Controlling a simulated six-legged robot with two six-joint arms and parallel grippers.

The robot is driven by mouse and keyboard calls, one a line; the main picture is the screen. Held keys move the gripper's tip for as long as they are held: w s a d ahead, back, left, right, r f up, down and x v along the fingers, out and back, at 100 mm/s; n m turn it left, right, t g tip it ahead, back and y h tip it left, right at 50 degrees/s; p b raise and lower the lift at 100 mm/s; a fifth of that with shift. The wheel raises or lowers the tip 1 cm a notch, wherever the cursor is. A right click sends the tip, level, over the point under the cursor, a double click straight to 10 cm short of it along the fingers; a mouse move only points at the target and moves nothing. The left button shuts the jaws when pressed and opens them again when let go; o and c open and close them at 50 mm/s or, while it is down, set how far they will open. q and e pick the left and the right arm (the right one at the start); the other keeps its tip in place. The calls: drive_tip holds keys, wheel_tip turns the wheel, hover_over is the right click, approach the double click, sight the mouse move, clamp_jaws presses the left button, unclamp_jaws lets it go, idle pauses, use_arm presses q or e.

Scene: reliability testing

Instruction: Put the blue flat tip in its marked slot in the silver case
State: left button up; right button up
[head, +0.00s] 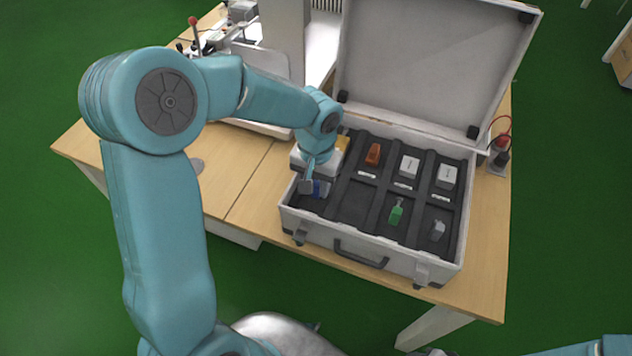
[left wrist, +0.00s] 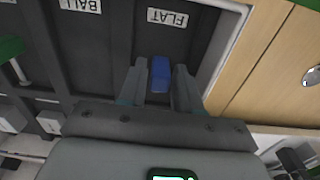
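The silver case (head: 300,222) stands open on the table, with dark compartments in two rows. The blue flat tip (left wrist: 160,75) is in the compartment area beside the label reading FLAT in the left wrist view; in the head view its blue side (head: 322,188) shows at the front left of the case. My left gripper (left wrist: 159,88) reaches down into the case with its two fingers on either side of the tip. Narrow gaps seem to show between fingers and tip. In the head view the gripper (head: 313,187) partly hides the tip. My right gripper is not visible.
An orange tip (head: 373,154), two white tips (head: 408,167) (head: 447,176), a green tip (head: 396,212) and a grey tip (head: 438,230) occupy other compartments. The raised lid (head: 425,65) stands behind. The wooden table (head: 485,270) has some free room at the right.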

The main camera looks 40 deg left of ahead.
sight(316, 184)
use_arm(q)
drive_tip(key=shift+o, duration=0.7)
drive_tip(key=shift+r, duration=0.15)
wheel_tip(316, 184, up, 12)
drive_tip(key=p, duration=0.1)
